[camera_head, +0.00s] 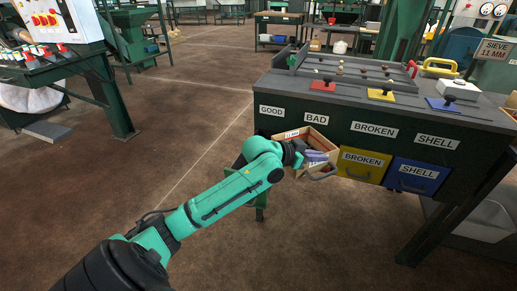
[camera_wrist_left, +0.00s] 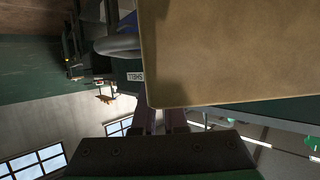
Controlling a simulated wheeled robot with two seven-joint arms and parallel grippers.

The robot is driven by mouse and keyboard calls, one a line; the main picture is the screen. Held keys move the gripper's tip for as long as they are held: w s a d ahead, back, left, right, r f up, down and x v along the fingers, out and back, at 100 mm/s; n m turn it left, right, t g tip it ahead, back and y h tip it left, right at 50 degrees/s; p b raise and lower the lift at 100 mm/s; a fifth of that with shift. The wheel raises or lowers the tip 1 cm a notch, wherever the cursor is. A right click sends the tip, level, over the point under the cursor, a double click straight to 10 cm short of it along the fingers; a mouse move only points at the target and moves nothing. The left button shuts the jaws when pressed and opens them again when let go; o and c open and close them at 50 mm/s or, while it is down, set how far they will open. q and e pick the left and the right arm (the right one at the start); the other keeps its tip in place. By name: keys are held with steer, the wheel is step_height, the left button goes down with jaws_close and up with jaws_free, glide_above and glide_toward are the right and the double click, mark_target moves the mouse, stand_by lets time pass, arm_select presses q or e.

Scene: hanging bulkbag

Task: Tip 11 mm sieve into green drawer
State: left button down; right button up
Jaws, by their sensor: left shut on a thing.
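A light wooden box-like frame (camera_head: 319,134), which looks like the sieve, is at the front of the dark sorting bench. My left gripper (camera_head: 305,154) is at its near side and shut on it. In the left wrist view a broad tan panel (camera_wrist_left: 235,50) fills the upper right, its lower edge at the fingertips (camera_wrist_left: 160,122). I cannot tell what the sieve contains. No green drawer can be made out; the bench front below the GOOD label (camera_head: 271,111) is partly hidden by the frame and my arm. My right gripper is not in view.
The bench (camera_head: 300,85) has a yellow drawer (camera_head: 362,158) marked BROKEN and a blue drawer (camera_head: 415,181) marked SHELL. Red (camera_head: 323,86), yellow (camera_head: 381,95) and blue (camera_head: 440,104) knobbed plates lie on top. A SIEVE 11 MM sign (camera_head: 493,49) stands at right.

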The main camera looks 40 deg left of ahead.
arm_select(q)
steer(key=shift+d+r, duration=0.1)
steer(key=d+r+p, duration=0.2)
steer(key=d+p, duration=0.1)
steer(key=w+d+r+p, duration=0.1)
steer(key=d+p, duration=0.1)
steer(key=shift+w+d+r+p, duration=0.1)
steer(key=shift+d+p, duration=0.2)
steer(key=shift+d, duration=0.05)
stand_by(1.0)
